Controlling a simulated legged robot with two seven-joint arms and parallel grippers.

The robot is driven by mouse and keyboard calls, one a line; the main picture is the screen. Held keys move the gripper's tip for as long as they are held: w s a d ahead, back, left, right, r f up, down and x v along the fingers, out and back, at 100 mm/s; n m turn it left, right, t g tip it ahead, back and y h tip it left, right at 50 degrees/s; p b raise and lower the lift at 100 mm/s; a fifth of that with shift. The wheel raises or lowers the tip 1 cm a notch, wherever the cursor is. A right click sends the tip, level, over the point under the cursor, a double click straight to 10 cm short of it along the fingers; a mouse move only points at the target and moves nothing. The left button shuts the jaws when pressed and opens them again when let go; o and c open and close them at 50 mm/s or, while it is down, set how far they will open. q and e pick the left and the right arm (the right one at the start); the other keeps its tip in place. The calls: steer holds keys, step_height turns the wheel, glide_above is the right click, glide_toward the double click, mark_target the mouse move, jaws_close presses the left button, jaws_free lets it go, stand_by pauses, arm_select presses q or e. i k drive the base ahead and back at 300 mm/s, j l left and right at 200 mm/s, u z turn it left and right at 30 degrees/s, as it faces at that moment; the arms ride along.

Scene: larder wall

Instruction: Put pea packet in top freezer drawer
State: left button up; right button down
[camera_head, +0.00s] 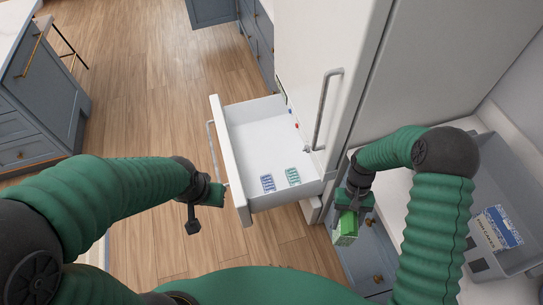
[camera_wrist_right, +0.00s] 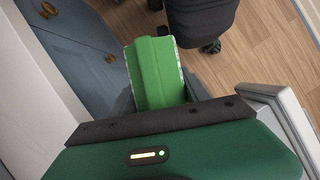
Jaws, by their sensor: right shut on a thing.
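The green pea packet (camera_head: 345,229) is held in my right gripper (camera_head: 353,204), which is shut on it, to the right of the open drawer. The packet also shows in the right wrist view (camera_wrist_right: 157,72), between the fingers. The top freezer drawer (camera_head: 237,158) is pulled out from the white freezer. Two small flat items, one blue (camera_head: 268,183) and one green (camera_head: 293,176), lie on its floor towards the near end. My left gripper (camera_head: 205,200) is just left of the drawer front, near its handle; its fingers are too small to read.
The fridge-freezer (camera_head: 318,50) stands behind the drawer, with a vertical handle (camera_head: 325,110) above it. Blue cabinets (camera_head: 368,262) are below the packet. Most of the drawer floor is clear.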

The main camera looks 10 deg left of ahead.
mark_target(257, 137)
steer(key=i+j+u, duration=0.15)
steer(key=j+u, duration=0.25)
steer(key=i+j+u, duration=0.2)
steer(key=u, duration=0.2)
steer(key=i+j+u, duration=0.2)
steer(key=u, duration=0.2)
steer(key=i+j+u, duration=0.1)
steer(key=i+u, duration=0.3)
steer(key=i+j, duration=0.1)
steer(key=i, duration=0.3)
steer(key=i+j+u, duration=0.1)
steer(key=i, duration=0.3)
steer(key=i+l+z, duration=0.1)
steer(key=z, duration=0.35)
steer(key=i+z, duration=0.3)
steer(key=z, duration=0.15)
steer(key=i+z, duration=0.25)
steer(key=z, duration=0.2)
steer(key=i+j+z, duration=0.15)
steer(key=z, duration=0.3)
steer(key=i+z, duration=0.45)
steer(key=i+j, duration=0.05)
steer(key=i, duration=0.05)
